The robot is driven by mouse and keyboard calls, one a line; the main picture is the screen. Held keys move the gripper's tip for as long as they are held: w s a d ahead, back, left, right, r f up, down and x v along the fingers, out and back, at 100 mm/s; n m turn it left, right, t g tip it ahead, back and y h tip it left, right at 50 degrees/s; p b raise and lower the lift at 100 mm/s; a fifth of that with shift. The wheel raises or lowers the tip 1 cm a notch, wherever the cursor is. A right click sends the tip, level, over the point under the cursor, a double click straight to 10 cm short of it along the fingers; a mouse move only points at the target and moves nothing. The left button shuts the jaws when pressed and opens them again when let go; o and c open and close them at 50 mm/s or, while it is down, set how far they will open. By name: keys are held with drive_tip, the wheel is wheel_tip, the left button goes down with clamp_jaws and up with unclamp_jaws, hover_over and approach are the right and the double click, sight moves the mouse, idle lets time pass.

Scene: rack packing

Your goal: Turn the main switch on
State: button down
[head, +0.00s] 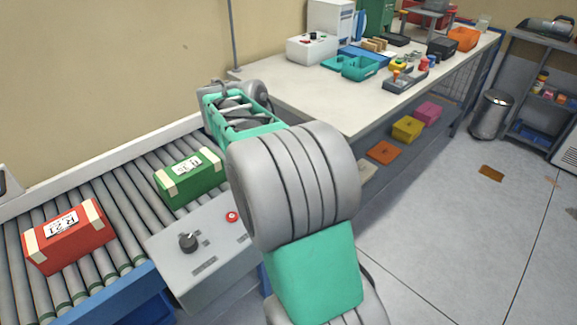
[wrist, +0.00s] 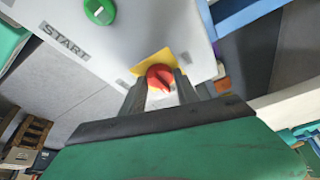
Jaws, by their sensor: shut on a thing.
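The main switch, a round red knob (wrist: 159,74) on a yellow plate (wrist: 143,62), is mounted on a light grey panel (wrist: 130,40) in the wrist view. My gripper (wrist: 160,82) has its two dark fingers on either side of the red knob and is shut on it. The fingers hide part of the knob, and I cannot read its position. A green button (wrist: 99,11) with the label START (wrist: 64,43) is on the same panel. In the head view my own arm hides the fingers and the switch.
A roller conveyor (head: 119,208) at the left carries a red box (head: 68,238) and a green box (head: 190,178). A grey control box (head: 190,275) with a black knob stands in front. A white bench (head: 300,95) with trays and tools is behind my arm. The floor at right is mostly clear.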

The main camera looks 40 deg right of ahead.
drive_tip(key=shift+m, duration=0.3)
drive_tip(key=c, duration=0.9)
unclamp_jaws()
drive_tip(key=p+v, duration=0.3)
drive_tip(key=v, duration=0.4)
drive_tip(key=shift+w+r, duration=0.2)
drive_tip(key=shift+r, duration=0.15)
